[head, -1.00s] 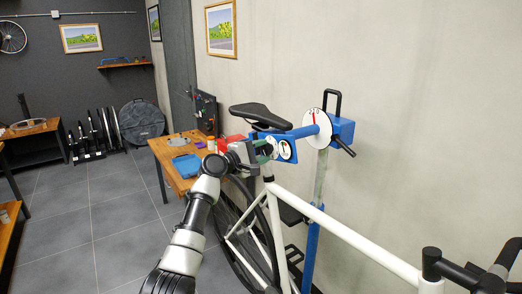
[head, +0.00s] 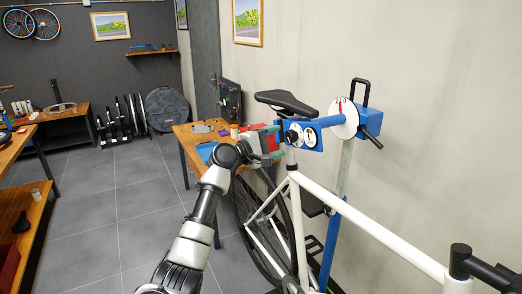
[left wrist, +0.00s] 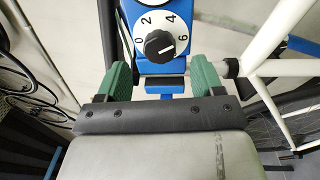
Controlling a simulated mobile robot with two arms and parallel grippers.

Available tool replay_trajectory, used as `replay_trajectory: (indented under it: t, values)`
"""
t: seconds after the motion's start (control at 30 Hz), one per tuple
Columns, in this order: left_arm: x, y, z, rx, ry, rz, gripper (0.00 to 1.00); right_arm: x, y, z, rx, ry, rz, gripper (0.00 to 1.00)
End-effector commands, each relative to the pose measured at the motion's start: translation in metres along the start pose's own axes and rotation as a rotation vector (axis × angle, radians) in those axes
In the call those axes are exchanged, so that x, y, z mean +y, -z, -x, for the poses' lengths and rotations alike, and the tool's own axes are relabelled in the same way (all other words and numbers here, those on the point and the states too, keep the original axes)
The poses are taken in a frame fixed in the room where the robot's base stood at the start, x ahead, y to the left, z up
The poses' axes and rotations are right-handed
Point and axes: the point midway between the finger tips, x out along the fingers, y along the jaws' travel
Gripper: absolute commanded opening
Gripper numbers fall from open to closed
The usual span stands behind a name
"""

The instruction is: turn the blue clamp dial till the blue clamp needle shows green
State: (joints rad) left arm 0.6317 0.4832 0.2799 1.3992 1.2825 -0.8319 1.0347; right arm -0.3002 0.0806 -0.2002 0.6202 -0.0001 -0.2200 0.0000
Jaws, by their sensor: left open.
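The blue clamp (head: 323,123) holds the white bike below its black saddle. The blue clamp dial, a black knob (left wrist: 159,44) on a white face numbered 0 to 6, shows in the left wrist view and also in the head view (head: 292,137). Beside it in the head view is a small white gauge with the dark blue clamp needle (head: 310,138); its colour reading is too small to tell. My left gripper (left wrist: 161,82) is open, its green fingers spread to either side just short of the knob, touching nothing I can make out. My right gripper is out of view.
A large white disc with a red pointer (head: 343,112) and a black crank handle (head: 371,139) sit right of the clamp. The white frame (head: 370,235) and rear wheel lie below. A wooden table (head: 190,137) stands behind my arm. Floor at left is open.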

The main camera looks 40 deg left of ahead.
Motion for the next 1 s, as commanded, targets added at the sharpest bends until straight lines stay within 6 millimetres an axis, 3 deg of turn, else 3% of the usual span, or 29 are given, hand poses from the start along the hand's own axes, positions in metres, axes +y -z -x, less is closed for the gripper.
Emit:
replay_trajectory:
  t: [0.2, 0.4, 1.0]
  values:
    - [-0.003, 0.001, 0.045, 0.002, 0.001, -0.005, 0.67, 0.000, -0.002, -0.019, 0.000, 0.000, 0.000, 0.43]
    - [-0.001, 0.001, 0.066, 0.001, 0.000, -0.001, 0.67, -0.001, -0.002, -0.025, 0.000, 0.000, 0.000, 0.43]
    - [0.000, 0.000, 0.069, 0.001, 0.000, 0.000, 0.67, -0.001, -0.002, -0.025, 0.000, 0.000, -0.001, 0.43]
